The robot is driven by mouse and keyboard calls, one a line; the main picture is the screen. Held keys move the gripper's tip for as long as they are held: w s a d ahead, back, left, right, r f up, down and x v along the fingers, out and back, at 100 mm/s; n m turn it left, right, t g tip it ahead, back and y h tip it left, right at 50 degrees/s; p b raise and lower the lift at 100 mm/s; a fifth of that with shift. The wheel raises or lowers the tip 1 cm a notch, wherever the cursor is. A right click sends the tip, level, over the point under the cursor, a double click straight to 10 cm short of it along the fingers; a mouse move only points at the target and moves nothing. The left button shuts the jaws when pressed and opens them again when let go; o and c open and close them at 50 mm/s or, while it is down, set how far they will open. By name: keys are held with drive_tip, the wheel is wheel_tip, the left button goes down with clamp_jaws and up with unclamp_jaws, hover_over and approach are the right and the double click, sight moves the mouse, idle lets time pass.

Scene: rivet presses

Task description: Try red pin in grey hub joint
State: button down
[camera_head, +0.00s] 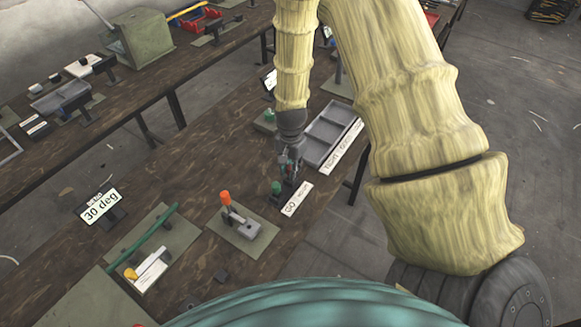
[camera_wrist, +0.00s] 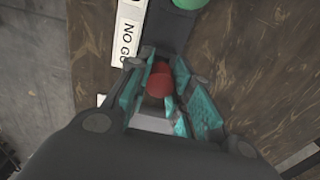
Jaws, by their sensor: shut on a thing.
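The red pin (camera_wrist: 160,80) shows in the wrist view between my fingertips, over a dark stand (camera_wrist: 172,28) beside a "NO GO" label. My gripper (camera_head: 289,168) is shut on the pin; it also shows in the wrist view (camera_wrist: 158,88). The pin's lower end is hidden, so I cannot tell whether it still touches the stand. A green pin (camera_head: 276,187) stands beside my gripper; its top shows in the wrist view (camera_wrist: 188,3). A grey joint (camera_head: 243,229) with an orange-tipped upright lies on a green mat, left of and nearer than my gripper; it seems to be the hub joint.
A grey divided tray (camera_head: 327,134) with a label stands right of my gripper. A "30 deg" sign (camera_head: 101,206) and a mat with a green rod (camera_head: 143,242) are at left. Bare wood lies left of my gripper.

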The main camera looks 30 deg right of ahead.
drive_tip(key=c, duration=1.2)
unclamp_jaws()
drive_tip(key=shift+f, duration=0.1)
wheel_tip(320, 180, up, 12)
